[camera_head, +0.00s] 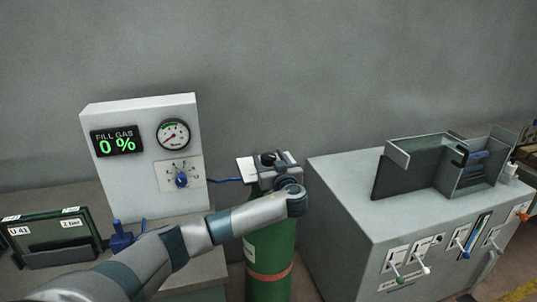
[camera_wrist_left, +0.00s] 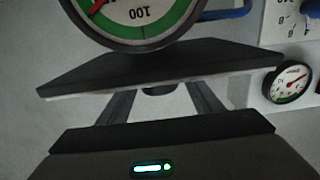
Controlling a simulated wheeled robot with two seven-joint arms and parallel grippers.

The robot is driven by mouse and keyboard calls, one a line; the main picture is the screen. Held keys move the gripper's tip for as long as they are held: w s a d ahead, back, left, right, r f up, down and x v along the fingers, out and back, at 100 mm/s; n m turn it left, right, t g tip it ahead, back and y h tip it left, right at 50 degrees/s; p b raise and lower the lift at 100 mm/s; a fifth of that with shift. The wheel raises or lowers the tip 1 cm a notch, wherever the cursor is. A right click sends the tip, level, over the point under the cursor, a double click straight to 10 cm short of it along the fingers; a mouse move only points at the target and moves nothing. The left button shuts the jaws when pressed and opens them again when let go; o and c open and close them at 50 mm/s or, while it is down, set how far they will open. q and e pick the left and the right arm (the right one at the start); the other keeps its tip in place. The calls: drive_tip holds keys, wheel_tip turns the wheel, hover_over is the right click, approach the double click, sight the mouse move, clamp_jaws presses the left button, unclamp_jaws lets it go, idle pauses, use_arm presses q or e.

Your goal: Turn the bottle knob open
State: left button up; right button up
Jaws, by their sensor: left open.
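The green gas bottle (camera_head: 270,252) stands upright between the gauge panel and the grey cabinet. My left arm reaches across to the top of the bottle. My left gripper (camera_head: 269,164) is open there, with one jaw on each side of a small dark part, apparently the bottle knob (camera_head: 268,158). I cannot tell whether the jaws touch it. In the left wrist view a round gauge (camera_wrist_left: 142,14) with a green band fills the top, close to the dark gripper parts. The knob cannot be made out in that view. My right gripper is out of view.
The white panel (camera_head: 140,186) has a display reading FILL GAS 0 %, a dial (camera_head: 173,134) and a blue knob (camera_head: 181,180). A blue hose (camera_head: 228,181) runs towards the bottle. The grey cabinet (camera_head: 345,205) stands close on the right, with a dark holder (camera_head: 415,171) on top.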

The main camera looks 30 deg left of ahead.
use_arm(q)
drive_tip(key=shift+w+a, duration=0.1)
drive_tip(key=shift+a, duration=0.1)
drive_tip(key=c, duration=1.1)
drive_tip(key=shift+f, duration=0.1)
